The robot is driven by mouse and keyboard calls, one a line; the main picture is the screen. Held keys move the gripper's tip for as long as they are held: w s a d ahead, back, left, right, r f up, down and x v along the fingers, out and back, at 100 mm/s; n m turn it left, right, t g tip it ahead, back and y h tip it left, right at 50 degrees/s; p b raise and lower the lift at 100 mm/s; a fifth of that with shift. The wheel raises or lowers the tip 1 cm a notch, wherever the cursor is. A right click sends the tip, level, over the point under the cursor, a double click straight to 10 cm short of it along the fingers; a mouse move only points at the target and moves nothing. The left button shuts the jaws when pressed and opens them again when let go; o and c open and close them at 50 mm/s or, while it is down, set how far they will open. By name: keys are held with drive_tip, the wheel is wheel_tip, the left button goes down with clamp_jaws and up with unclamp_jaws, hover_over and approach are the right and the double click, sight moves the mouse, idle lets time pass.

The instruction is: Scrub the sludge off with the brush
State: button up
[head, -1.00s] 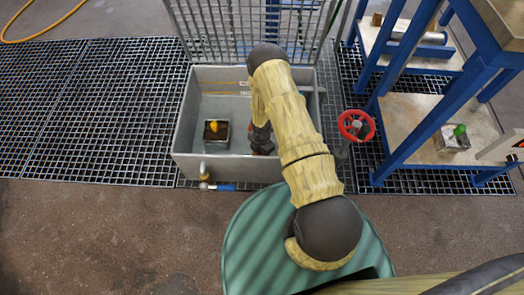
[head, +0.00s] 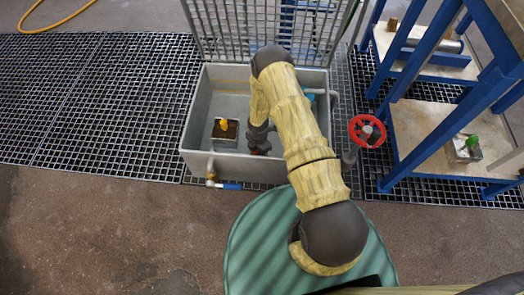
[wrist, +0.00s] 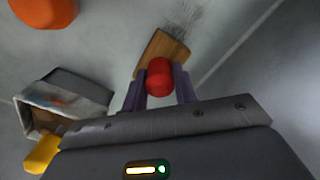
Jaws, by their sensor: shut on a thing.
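My gripper (wrist: 160,90) is shut on the red handle (wrist: 160,78) of a brush. The brush's wooden block (wrist: 163,52) and thin grey bristles (wrist: 187,15) show beyond the fingers, over the grey basin floor. In the head view my gripper (head: 258,146) is low inside the grey basin (head: 228,169), mostly hidden by my arm. A small square metal vessel (head: 225,142) with a brown top and a yellow knob (head: 223,125) stands in the basin, left of my gripper and apart from it. It also shows at lower left in the wrist view (wrist: 68,92).
A barred rack (head: 235,35) stands behind the basin. A red valve wheel (head: 367,131) is just right of it. A blue-framed shelf (head: 430,130) holds a vessel with a green knob (head: 470,141). An orange object (wrist: 42,10) shows in the wrist view.

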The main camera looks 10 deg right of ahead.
drive_tip(key=shift+a, duration=0.1)
drive_tip(key=shift+w+a+f+b, duration=0.1)
drive_tip(key=shift+w+a+b, duration=0.1)
drive_tip(key=shift+a, duration=0.6)
drive_tip(key=shift+w+a+f+b, duration=0.1)
drive_tip(key=shift+w+a+b, duration=0.15)
drive_tip(key=shift+a, duration=0.55)
drive_tip(key=shift+w+a+b, duration=0.2)
drive_tip(key=shift+a, duration=0.6)
drive_tip(key=shift+c, duration=0.3)
drive_tip(key=shift+d, duration=0.1)
drive_tip(key=shift+s+d+p, duration=0.25)
drive_tip(key=shift+s+d, duration=0.05)
drive_tip(key=shift+d, duration=0.55)
drive_tip(key=shift+s+d+p, duration=0.25)
drive_tip(key=shift+d+p, duration=0.05)
drive_tip(key=shift+d, duration=0.6)
drive_tip(key=shift+s+d+p, duration=0.25)
drive_tip(key=shift+s+d, duration=0.05)
drive_tip(key=shift+d, duration=0.55)
drive_tip(key=shift+c, duration=0.5)
drive_tip(key=shift+s+d+p, duration=0.2)
drive_tip(key=shift+d, duration=0.5)
drive_tip(key=shift+s+d+p, duration=0.25)
drive_tip(key=shift+d, duration=0.45)
drive_tip(key=shift+s+d+p, duration=0.2)
drive_tip(key=shift+d, duration=0.5)
drive_tip(key=shift+r, duration=0.1)
